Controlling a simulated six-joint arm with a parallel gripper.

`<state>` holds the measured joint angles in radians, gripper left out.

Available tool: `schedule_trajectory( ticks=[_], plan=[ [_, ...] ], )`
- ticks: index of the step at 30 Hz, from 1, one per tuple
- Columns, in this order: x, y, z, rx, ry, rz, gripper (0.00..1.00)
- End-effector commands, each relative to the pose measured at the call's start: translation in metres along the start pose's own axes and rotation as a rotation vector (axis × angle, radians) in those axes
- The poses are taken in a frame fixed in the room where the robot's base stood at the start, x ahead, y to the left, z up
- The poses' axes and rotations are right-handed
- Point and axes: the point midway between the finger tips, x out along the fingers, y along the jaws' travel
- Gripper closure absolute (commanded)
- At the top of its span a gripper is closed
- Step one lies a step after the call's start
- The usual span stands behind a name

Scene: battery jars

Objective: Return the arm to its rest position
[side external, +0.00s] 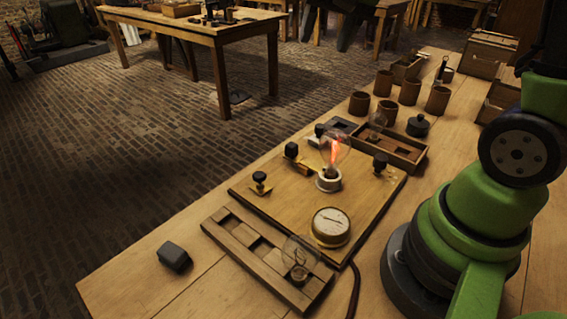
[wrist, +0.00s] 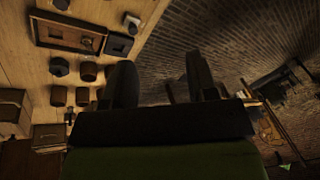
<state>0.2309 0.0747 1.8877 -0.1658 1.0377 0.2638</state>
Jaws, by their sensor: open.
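My gripper (wrist: 161,78) shows in the wrist view with its two dark fingers apart and nothing between them. Beyond the fingers are the table edge and the brick floor. In the side external view my green arm stands at the right and the gripper is out of frame. The wooden board (side external: 290,198) lies on the table, left of my arm. On it are a bulb (side external: 335,152) with a glowing orange filament, a round white dial (side external: 330,226) and several black knobs. Several brown jars (side external: 409,91) stand behind the board.
A wooden tray (side external: 233,237) with a clear bulb (side external: 299,259) lies in front of the board. Another tray (side external: 405,150) and a dark lidded pot (side external: 420,126) are behind it. A black block (side external: 174,255) lies near the table's left edge. Wooden boxes (side external: 489,53) stand at the back right.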

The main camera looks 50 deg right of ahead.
Motion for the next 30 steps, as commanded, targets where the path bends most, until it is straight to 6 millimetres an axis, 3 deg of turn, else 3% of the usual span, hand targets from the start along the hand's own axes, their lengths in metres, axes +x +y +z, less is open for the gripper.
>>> schedule_trajectory(
  ticks=[1, 6, 12, 18, 30],
  plan=[
    [-0.016, -0.001, 0.018, -0.053, 0.024, -0.038, 0.47],
    [-0.048, 0.009, 0.074, -0.224, 0.088, -0.152, 0.47],
    [-0.06, 0.03, 0.125, -0.382, 0.152, -0.261, 0.47],
    [-0.059, 0.04, 0.144, -0.448, 0.182, -0.308, 0.47],
    [-0.059, 0.041, 0.146, -0.452, 0.183, -0.31, 0.47]
  ],
)
